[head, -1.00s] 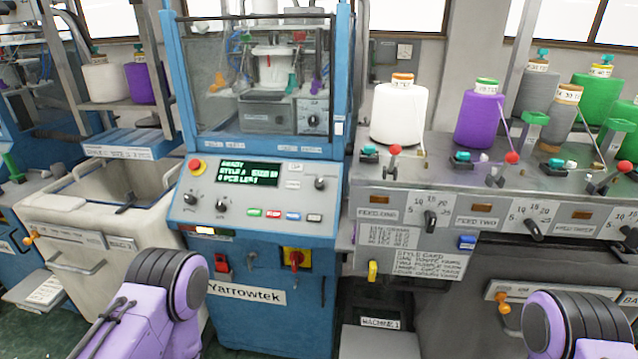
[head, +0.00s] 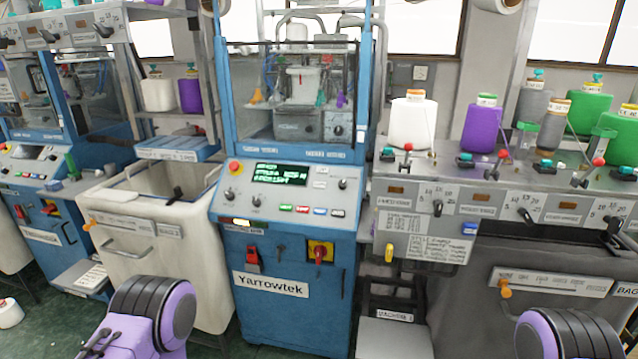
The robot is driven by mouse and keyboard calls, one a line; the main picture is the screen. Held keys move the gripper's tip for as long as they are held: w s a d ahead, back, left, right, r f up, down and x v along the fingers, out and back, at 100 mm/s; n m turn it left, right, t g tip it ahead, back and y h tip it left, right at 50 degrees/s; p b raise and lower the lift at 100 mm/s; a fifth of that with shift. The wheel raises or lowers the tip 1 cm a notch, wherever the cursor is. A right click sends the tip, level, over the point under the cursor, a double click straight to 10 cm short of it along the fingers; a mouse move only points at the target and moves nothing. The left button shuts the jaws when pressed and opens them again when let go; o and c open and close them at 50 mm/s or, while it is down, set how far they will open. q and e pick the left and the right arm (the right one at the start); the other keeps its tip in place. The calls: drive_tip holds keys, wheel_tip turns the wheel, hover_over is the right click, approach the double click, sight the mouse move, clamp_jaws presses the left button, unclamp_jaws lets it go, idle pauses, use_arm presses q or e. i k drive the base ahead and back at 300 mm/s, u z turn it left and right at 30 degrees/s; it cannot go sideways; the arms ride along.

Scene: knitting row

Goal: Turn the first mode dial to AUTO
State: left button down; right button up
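The blue Yarrowtek machine (head: 290,318) stands in the middle of the head view. Its sloped control panel has a green-text display (head: 281,176), a red stop button on a yellow base (head: 235,166), two black dials at the left (head: 230,195) and (head: 257,201), and one at the right (head: 343,184). The dial labels are too small to read, so I cannot tell which is the mode dial or its setting. Only purple and black links of my two arms show at the bottom edge. Neither gripper is in view.
A second blue machine (head: 40,236) stands at the far left, with a cream bin (head: 135,240) between the two. At the right, a grey bench (head: 470,185) holds a white cone (head: 408,122), a purple cone (head: 481,124) and feed knobs. Green floor shows at the lower left.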

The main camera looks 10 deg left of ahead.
sight(342, 185)
drive_tip(key=u, duration=1.9)
drive_tip(key=i, duration=1.35)
drive_tip(key=z, duration=1.45)
